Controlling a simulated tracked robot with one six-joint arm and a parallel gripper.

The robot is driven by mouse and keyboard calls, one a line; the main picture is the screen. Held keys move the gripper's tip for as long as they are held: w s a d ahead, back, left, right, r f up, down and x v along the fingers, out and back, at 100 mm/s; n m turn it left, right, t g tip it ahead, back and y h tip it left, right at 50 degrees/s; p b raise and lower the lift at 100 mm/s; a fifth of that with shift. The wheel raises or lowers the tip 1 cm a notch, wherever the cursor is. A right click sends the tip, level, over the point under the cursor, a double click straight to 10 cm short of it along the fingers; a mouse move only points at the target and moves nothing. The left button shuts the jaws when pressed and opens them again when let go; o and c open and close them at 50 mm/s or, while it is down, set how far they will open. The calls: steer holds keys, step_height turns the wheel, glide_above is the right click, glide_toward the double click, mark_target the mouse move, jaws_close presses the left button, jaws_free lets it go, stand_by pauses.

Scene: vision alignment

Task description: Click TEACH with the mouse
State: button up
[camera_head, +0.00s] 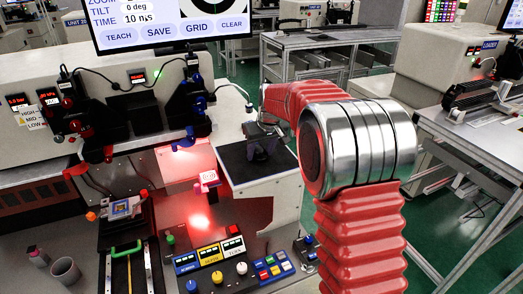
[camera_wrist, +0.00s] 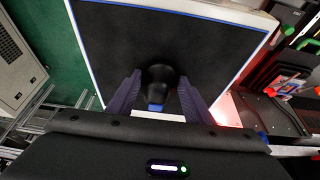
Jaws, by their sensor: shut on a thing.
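The screen (camera_head: 170,48) at the top of the head view shows a TEACH button (camera_head: 119,36), left of SAVE, GRID and CLEAR. I see no cursor on the visible part, and the screen's top is cut off. A black mouse pad (camera_head: 237,170) lies on the white stand at centre. My gripper (camera_head: 262,142) is low over the pad. In the wrist view its two purple fingers (camera_wrist: 162,92) are shut on the dark, rounded mouse (camera_wrist: 160,78), which has a small blue part near the wrist. The mouse is hard to make out in the head view.
A control panel with coloured buttons and knobs (camera_head: 230,265) stands in front of the pad. A machine with red-lit parts (camera_head: 190,150) stands to its left. A grey cup (camera_head: 65,270) and a green handle (camera_head: 126,249) are at lower left. A metal-framed bench (camera_head: 470,125) is at right.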

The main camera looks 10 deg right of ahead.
steer(key=shift+s+a, duration=1.25)
steer(key=shift+s, duration=0.15)
steer(key=o, duration=1.2)
steer(key=shift+c, duration=0.2)
steer(key=v, duration=1.3)
steer(key=shift+r, duration=0.35)
steer(key=shift+s+d, duration=0.1)
